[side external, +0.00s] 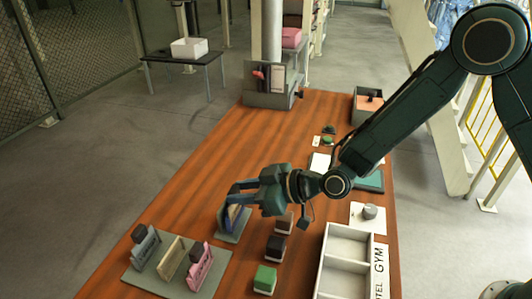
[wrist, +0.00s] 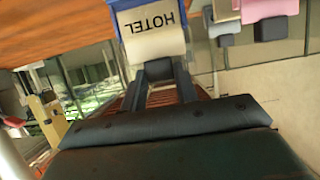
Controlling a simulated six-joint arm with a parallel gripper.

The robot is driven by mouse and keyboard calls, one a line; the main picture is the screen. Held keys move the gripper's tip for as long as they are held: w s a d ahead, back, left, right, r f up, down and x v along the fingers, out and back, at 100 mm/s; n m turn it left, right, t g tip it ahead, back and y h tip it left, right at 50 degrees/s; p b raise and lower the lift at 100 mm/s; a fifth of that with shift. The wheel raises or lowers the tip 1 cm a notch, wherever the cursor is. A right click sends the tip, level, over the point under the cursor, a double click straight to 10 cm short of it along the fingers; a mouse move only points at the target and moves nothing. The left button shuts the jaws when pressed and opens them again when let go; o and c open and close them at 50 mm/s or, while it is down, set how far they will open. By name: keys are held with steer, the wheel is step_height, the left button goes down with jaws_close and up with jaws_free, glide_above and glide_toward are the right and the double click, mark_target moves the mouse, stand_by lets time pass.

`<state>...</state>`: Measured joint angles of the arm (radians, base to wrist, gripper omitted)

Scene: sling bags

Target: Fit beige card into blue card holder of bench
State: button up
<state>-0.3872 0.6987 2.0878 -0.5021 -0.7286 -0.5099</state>
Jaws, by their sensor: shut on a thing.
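My gripper (side external: 230,190) is shut on the beige card, low over the wooden bench (side external: 188,190). In the wrist view the beige card (wrist: 155,42), printed HOTEL, stands at the tips of my gripper (wrist: 162,72). The blue card holder (wrist: 122,32) shows along the card's side and top edge there. In the side view the blue holder (side external: 233,217) stands on a small grey base, partly covered by my fingers. The card overlaps the holder in the wrist view; how deep it sits in it, I cannot tell.
A grey mat (side external: 150,283) with grey, beige and pink upright pieces lies at front left. Dark blocks (side external: 275,247) and a green block (side external: 265,279) stand right of the holder. A white compartment tray (side external: 345,262) is farther right. The bench's left middle is clear.

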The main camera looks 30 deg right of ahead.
steer(key=shift+f, duration=0.4)
steer(key=o, duration=1)
steer(key=shift+s+d, duration=0.1)
steer(key=v, duration=1.3)
steer(key=shift+s+d+r, duration=0.15)
steer(key=shift+r, duration=0.05)
steer(key=shift+r, duration=0.1)
